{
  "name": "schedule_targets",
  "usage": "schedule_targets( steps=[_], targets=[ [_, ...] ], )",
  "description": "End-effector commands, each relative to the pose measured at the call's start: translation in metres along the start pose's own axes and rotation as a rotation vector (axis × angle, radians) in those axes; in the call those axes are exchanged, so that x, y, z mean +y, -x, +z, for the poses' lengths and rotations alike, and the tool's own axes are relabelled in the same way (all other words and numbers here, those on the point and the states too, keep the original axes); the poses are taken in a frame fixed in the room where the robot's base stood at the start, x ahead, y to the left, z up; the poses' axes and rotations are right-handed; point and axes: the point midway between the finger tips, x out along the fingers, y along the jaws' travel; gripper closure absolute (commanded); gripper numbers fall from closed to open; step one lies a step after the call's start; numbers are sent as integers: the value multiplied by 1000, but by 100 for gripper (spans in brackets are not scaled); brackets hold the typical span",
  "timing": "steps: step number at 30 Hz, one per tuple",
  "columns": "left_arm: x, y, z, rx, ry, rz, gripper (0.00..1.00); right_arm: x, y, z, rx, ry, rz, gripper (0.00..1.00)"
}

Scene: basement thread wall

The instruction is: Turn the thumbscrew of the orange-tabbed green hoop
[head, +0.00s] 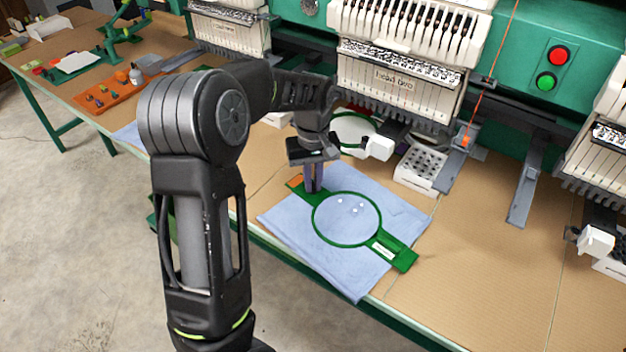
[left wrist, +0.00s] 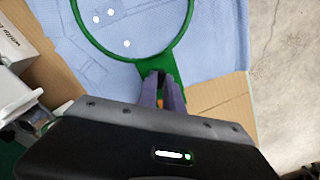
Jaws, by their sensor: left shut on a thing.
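The green hoop (head: 318,231) lies on a blue cloth (head: 285,232) on the table. One end has an orange tab (head: 295,182); the opposite end has a green arm with a white label (head: 384,251). My left gripper (head: 314,190) points down at the orange-tabbed end, its fingers closed there. In the left wrist view the hoop (left wrist: 190,22) is ahead, and the fingers (left wrist: 162,88) are on the green tab, with a little orange between them. The thumbscrew itself is hidden by the fingers. My right gripper is out of view.
Embroidery machine heads (head: 400,80) stand behind the cloth. Another green hoop (head: 352,132) is at the machine. A white box with holes (head: 420,168) sits right of it. An orange tray (head: 110,95) is at far left. The table at right is mostly clear.

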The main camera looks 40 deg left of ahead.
Motion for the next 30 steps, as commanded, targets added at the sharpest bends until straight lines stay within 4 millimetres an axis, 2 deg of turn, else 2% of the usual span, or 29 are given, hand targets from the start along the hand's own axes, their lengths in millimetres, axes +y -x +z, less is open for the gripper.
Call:
schedule_targets(
  steps=[17, 18, 24, 26, 30],
  targets=[
    [0, 0, 0, 0, 47, 0, 100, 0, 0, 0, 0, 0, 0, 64],
    [0, 0, 0, 0, 46, 0, 87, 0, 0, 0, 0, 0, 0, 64],
    [0, 0, 0, 0, 46, 0, 71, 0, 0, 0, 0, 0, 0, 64],
    [0, 0, 0, 0, 46, 0, 67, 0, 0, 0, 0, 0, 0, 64],
    [0, 0, 0, 0, 46, 0, 67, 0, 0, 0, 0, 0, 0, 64]
  ],
)
